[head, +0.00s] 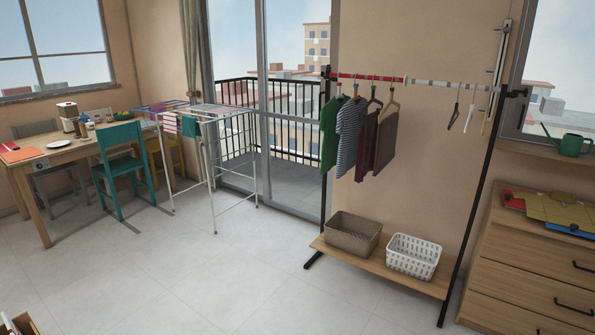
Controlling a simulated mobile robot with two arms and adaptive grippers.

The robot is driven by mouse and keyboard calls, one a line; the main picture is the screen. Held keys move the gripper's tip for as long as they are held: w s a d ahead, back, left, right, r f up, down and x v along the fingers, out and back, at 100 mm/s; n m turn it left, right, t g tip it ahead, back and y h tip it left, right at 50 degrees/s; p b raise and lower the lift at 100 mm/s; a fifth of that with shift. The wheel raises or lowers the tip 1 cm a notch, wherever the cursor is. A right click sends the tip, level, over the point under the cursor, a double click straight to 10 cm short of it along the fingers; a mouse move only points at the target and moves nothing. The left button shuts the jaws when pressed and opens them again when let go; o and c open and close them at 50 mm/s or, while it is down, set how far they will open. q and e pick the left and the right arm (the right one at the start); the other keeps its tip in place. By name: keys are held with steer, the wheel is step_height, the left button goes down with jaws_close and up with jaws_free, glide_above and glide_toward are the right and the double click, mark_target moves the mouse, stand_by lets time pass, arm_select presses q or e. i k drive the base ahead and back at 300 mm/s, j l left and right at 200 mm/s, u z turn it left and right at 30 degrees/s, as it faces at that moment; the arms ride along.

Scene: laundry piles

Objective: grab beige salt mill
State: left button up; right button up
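A wooden table (110,145) stands at the far left. Several small things are grouped on it, including dark brown upright shapes (77,129) beside a white and brown container (68,113). The beige salt mill may be among them, but they are too small to tell which one it is. Neither of my grippers shows in the head view.
A teal chair (121,170) and a white drying rack (215,150) stand by the table. A clothes rail with a low wooden shelf (375,265) and baskets stands to the right, beside a wooden dresser (530,265). The tiled floor (180,275) between is clear.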

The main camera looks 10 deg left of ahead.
mark_target(84, 134)
steer(key=i+l, duration=0.1)
steer(key=i, duration=0.5)
steer(key=i+l, duration=0.1)
steer(key=i, duration=0.45)
steer(key=i+j+u, duration=0.2)
steer(key=i+u, duration=0.25)
steer(key=i+j+u, duration=0.1)
steer(key=i+u, duration=0.75)
steer(key=i+l+u, duration=0.2)
steer(key=u, duration=0.25)
steer(key=i+l+u, duration=0.1)
steer(key=i+u, duration=0.35)
steer(key=i, duration=1.95)
steer(key=i+j+z, duration=0.15)
steer(key=i, duration=0.4)
steer(key=i+j+z, duration=0.2)
steer(key=i, duration=0.3)
steer(key=i+j+z, duration=0.15)
steer(key=i, duration=0.4)
